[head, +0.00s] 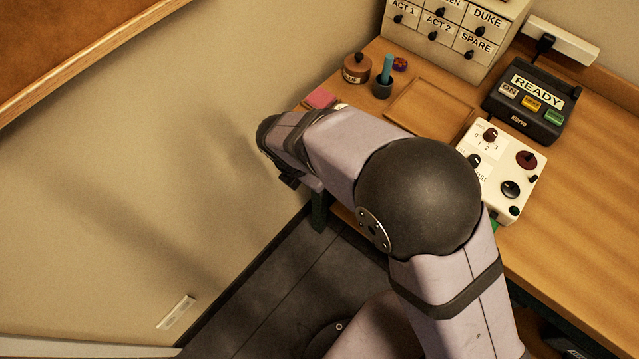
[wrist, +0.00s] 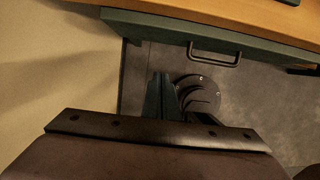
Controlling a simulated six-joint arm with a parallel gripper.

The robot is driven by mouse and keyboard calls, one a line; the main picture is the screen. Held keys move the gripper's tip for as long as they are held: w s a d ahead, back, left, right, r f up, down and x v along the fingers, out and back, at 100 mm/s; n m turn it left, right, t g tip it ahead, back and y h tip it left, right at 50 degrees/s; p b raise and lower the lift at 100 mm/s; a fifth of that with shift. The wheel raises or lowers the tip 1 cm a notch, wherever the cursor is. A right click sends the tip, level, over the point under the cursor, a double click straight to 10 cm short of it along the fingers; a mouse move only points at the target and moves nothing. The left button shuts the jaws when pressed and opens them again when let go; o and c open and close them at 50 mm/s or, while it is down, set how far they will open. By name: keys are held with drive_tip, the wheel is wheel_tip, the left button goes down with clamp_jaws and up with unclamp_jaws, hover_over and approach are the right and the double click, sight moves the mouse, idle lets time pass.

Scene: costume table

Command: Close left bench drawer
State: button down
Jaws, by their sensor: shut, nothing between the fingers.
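The left bench drawer shows in the wrist view as a dark green front (wrist: 150,27) along the wooden bench edge, with a black bar handle (wrist: 215,53). I cannot tell how far out the drawer stands. In the head view my arm hides the drawer. My gripper (wrist: 160,77) is shut and empty in the wrist view, its fingers together over the floor, apart from the handle and to its left. In the head view my gripper (head: 287,181) hangs off the bench's left end, near the wall; its fingertips are hard to make out.
The bench top (head: 590,200) carries a white control box (head: 510,165), a black READY box (head: 535,105), a labelled small-drawer cabinet (head: 450,55), a shallow wooden tray (head: 400,110) and small pots. The wall (head: 130,180) is close on the left. Grey floor (head: 270,290) below is clear.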

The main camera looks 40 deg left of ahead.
drive_tip(key=s+d+f+t+h+b, duration=0.25)
drive_tip(key=f+t+b, duration=0.35)
drive_tip(key=f+b, duration=0.65)
drive_tip(key=s+a+r+t+y+b, duration=0.1)
drive_tip(key=s+a+t+b, duration=0.2)
drive_tip(key=b, duration=0.4)
drive_tip(key=s+a+t+y+b, duration=0.1)
drive_tip(key=s+t+y+b, duration=0.15)
drive_tip(key=t+b, duration=0.45)
drive_tip(key=w+g+b, duration=0.1)
drive_tip(key=w, duration=1.2)
drive_tip(key=shift+w+h, duration=0.15)
drive_tip(key=shift+h, duration=0.15)
drive_tip(key=shift+w+r+p, duration=0.2)
drive_tip(key=shift+w+p, duration=0.1)
drive_tip(key=shift+w, duration=2.05)
drive_tip(key=shift+s, duration=0.1)
